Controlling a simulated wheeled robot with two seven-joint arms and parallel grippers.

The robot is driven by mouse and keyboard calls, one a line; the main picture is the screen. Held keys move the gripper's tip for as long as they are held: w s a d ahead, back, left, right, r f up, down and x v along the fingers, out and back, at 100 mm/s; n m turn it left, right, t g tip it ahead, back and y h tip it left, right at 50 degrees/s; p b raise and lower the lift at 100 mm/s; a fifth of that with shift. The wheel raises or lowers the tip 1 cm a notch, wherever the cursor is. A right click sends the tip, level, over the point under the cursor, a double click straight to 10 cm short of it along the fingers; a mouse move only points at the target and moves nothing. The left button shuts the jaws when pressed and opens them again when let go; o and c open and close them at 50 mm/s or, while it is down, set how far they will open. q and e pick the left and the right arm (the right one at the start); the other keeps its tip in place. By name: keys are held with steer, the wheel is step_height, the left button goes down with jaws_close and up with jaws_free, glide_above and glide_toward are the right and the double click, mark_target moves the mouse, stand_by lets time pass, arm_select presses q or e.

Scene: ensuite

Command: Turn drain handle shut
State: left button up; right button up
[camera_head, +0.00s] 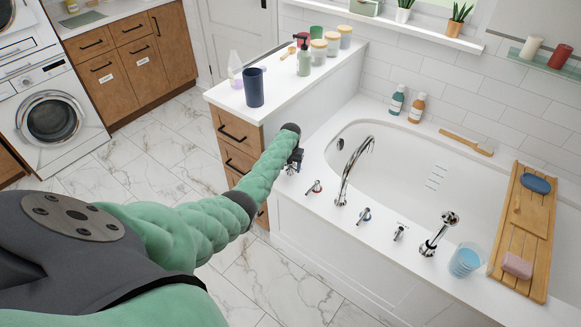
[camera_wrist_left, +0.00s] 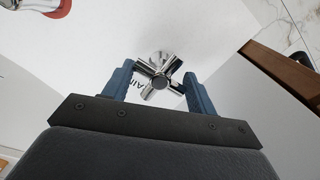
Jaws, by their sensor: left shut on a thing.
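The drain handle (camera_wrist_left: 160,78) is a chrome cross-shaped knob on the white tub deck, with partly hidden black lettering beside it. In the left wrist view it sits between the two blue fingers of my left gripper (camera_wrist_left: 160,85), which is shut on it. In the head view my green left arm reaches to the left end of the tub deck, and the left gripper (camera_head: 294,160) is at the handle there, mostly covering it. My right gripper is not in view.
A red-marked tap handle (camera_head: 314,187), the curved spout (camera_head: 354,170) and other chrome fittings stand along the deck to the right. A wooden drawer cabinet (camera_head: 235,130) with bottles and a dark cup (camera_head: 254,88) on top is close behind my gripper.

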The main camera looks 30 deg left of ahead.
mark_target(290, 166)
arm_select(q)
steer(key=o, duration=1)
steer(key=shift+s+d+f, duration=0.15)
steer(key=shift+s, duration=0.05)
steer(key=shift+w+r, duration=0.1)
steer(key=shift+r, duration=0.55)
step_height(290, 166, up, 6)
steer(key=shift+f+b, duration=0.15)
steer(key=shift+b, duration=0.4)
steer(key=shift+r, duration=0.4)
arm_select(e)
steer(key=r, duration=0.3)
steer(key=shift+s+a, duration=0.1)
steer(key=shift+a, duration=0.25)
